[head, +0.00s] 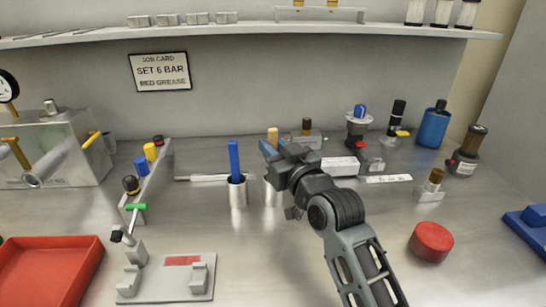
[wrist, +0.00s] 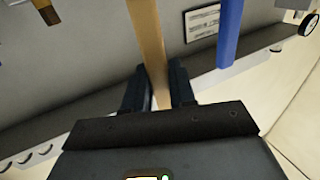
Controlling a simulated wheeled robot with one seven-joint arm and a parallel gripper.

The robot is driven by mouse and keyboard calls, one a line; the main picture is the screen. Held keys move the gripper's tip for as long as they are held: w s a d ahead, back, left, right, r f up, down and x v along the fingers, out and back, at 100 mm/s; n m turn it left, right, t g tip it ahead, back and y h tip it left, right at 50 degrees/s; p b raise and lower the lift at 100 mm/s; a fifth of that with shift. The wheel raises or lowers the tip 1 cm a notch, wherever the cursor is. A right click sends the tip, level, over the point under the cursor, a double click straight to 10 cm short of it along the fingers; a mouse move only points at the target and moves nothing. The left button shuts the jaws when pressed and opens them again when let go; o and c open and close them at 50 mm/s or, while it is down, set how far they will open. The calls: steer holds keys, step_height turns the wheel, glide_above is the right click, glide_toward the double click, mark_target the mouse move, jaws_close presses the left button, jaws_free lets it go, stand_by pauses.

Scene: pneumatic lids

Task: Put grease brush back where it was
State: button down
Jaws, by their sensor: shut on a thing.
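A tan-handled brush (wrist: 150,45) runs between the two dark fingers of my gripper (wrist: 158,85), which is shut on its handle. In the head view the tan handle top (head: 272,134) sticks up just above my gripper (head: 270,150). A metal cup (head: 272,193) stands directly below the gripper. The brush's lower end is hidden, so I cannot tell whether it is inside this cup. A blue-handled brush (head: 234,160) stands upright in a second metal cup (head: 238,194) just left, and its handle also shows in the wrist view (wrist: 229,30).
A red tray (head: 50,270) and a grey fixture plate (head: 170,285) lie front left. A rail with coloured knobs (head: 145,180) stands left of the cups. Valves and bottles (head: 358,125) line the back right. A red round lid (head: 432,242) lies right of my arm.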

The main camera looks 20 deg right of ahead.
steer(key=shift+f, duration=1.25)
steer(key=shift+f, duration=0.15)
steer(key=c, duration=0.9)
jaws_free()
steer(key=shift+c, duration=0.2)
steer(key=shift+r, duration=0.3)
steer(key=s+d+b, duration=0.1)
steer(key=s+b, duration=0.1)
steer(key=s, duration=1)
steer(key=shift+f, duration=0.2)
